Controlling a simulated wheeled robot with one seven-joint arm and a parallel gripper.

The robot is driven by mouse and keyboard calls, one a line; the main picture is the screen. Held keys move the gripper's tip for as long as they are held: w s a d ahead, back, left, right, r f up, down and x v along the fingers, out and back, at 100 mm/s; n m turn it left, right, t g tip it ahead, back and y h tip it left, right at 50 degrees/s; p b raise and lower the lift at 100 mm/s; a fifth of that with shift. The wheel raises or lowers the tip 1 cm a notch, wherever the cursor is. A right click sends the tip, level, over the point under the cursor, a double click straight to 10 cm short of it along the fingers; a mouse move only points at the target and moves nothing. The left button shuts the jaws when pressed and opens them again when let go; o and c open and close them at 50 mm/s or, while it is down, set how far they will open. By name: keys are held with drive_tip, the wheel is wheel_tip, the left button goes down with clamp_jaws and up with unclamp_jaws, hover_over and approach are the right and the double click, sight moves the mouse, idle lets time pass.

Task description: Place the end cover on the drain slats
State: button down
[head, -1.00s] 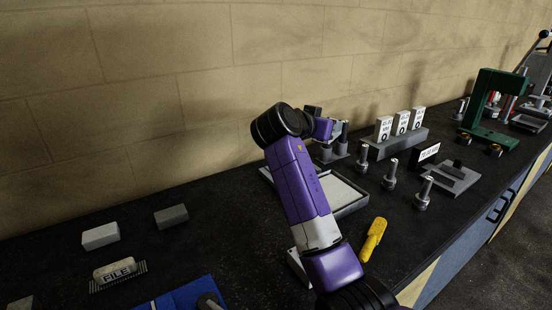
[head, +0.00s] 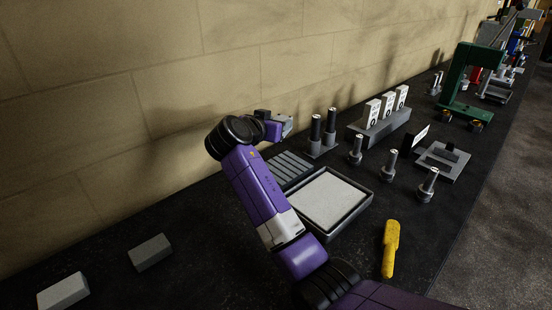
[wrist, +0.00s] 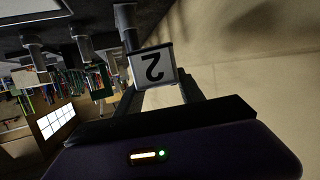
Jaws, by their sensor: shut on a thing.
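My gripper (head: 280,127) is raised over the bench near the wall. In the wrist view its fingers (wrist: 165,92) are shut on a small grey block with a white face marked 2, which I take for the end cover (wrist: 155,68). In the head view only a small light part of it shows at the gripper's tip. The drain slats (head: 291,168), a dark grey ribbed rack, lie on the bench below my gripper and behind the white-floored tray. My arm hides part of their left side. The held cover is apart from the slats.
The tray (head: 362,203) adjoins the slats. Two dark posts (head: 322,130) stand right of the gripper. Further right are grey studs (head: 390,165), a block with white labelled pieces (head: 380,124) and a green press frame (head: 462,85). A yellow tool (head: 390,250) lies in front.

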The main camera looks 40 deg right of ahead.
wheel_tip(320, 180, down, 13)
drive_tip(key=shift+r+p, duration=0.1)
drive_tip(key=shift+p, duration=0.8)
drive_tip(key=c, duration=0.7)
unclamp_jaws()
drive_tip(key=shift+s+f, duration=0.1)
drive_tip(key=shift+f, duration=0.1)
drive_tip(key=shift+r, duration=0.15)
drive_tip(key=shift+b+v, duration=1.05)
drive_tip(key=shift+v, duration=4.9)
